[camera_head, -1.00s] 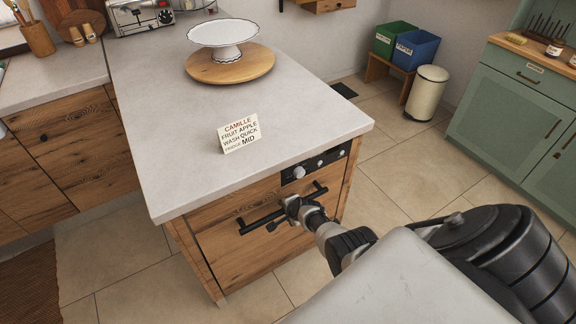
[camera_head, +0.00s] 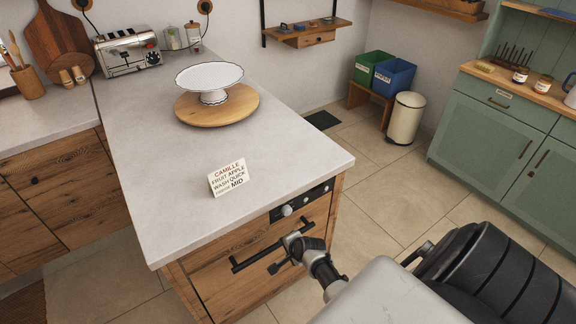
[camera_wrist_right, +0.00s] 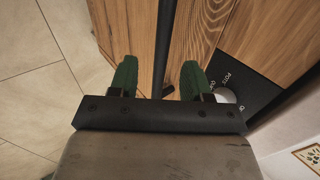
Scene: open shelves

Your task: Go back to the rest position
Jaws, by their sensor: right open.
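My right gripper (camera_head: 286,252) is open at the front of the wooden cabinet, right by its long black handle (camera_head: 246,262). In the right wrist view its two green fingers (camera_wrist_right: 157,80) stand apart with nothing held between them. A dark bar (camera_wrist_right: 165,45) against the wood shows between the fingers; I cannot tell whether they touch it. My right arm comes in from the lower right. My left gripper is out of view.
The counter (camera_head: 160,215) carries a note card (camera_head: 229,177), a white cake stand (camera_head: 210,77) on a round wooden board (camera_head: 216,107), and a toaster (camera_head: 128,52). The knob panel (camera_head: 300,201) is above the handle. Tiled floor (camera_head: 395,205) is free before the green cabinet (camera_head: 490,125).

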